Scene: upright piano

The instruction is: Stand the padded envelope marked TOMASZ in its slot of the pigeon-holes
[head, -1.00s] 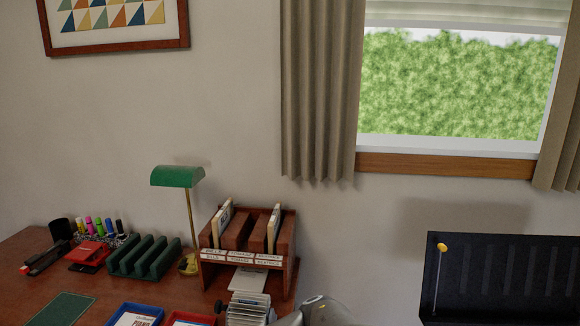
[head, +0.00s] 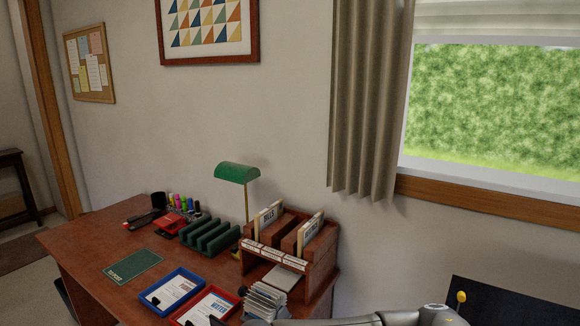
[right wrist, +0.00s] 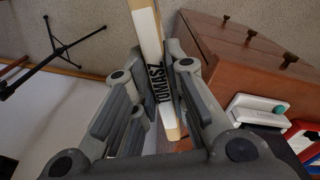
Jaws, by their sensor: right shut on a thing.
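The padded envelope marked TOMASZ (right wrist: 149,38) is a pale, thin packet, seen nearly edge-on in the right wrist view. My right gripper (right wrist: 158,72) is shut on it, with a grey finger on each side and the black lettering between them. The wooden pigeon-holes (head: 322,265) stand on the desk in the head view, labelled along the front. An envelope marked BILLS (head: 269,217) stands in the left slot and another marked envelope (head: 309,232) stands towards the right. No envelope shows between them. Neither gripper shows in the head view; only a grey arm part shows low down.
A green lamp (head: 237,172) stands behind the pigeon-holes and a green rack (head: 209,235) to their left. A blue tray (head: 178,270), a red tray (head: 207,290) and a card file (head: 266,300) lie in front. In the right wrist view, a dark tripod stand (right wrist: 60,53) shows.

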